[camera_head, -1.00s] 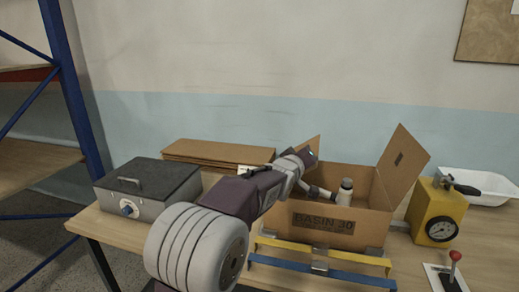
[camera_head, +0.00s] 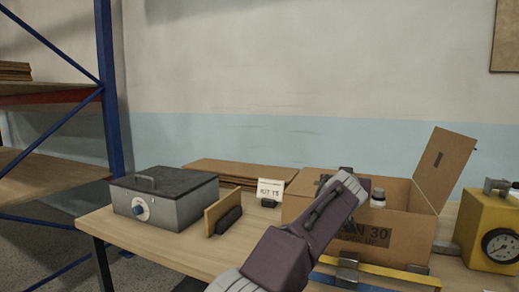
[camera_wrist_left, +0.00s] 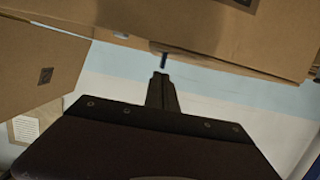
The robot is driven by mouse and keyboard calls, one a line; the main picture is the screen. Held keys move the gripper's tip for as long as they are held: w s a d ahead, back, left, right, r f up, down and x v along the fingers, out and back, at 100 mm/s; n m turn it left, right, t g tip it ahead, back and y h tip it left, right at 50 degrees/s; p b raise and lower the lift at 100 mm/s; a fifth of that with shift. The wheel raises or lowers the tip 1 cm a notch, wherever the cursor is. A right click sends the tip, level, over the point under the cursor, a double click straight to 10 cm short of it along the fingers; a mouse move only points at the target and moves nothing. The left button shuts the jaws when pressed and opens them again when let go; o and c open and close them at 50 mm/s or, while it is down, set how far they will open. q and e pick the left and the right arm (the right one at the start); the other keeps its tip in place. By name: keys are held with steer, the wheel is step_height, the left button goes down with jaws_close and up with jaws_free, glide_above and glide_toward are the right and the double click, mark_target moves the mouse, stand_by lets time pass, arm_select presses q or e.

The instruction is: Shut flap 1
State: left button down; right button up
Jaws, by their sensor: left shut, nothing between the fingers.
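The cardboard box (camera_head: 400,232) marked BASIN 30 stands on the table, partly hidden by my left arm. Its right flap (camera_head: 443,168) stands up, leaning outward, with a dark mark. No left flap stands upright in the head view. Neither flap's number can be read. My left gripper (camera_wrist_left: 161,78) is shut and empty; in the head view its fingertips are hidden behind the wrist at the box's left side. In the left wrist view a cardboard panel (camera_wrist_left: 75,58) with a dark square is at left, and more cardboard (camera_wrist_left: 200,28) spans the top, close to the fingertips.
A yellow gauge unit (camera_head: 486,230) is at right. Blue and yellow bars (camera_head: 375,275) lie in front.

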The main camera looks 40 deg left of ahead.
arm_select(q)
steer(key=shift+d+f, duration=0.1)
steer(key=shift+f, duration=0.3)
steer(key=shift+f, duration=0.1)
step_height(320, 180, up, 5)
steer(key=p, duration=0.4)
steer(key=shift+w+f, duration=0.1)
steer(key=b+v, duration=0.2)
steer(key=v, duration=0.8)
steer(key=shift+f, duration=0.15)
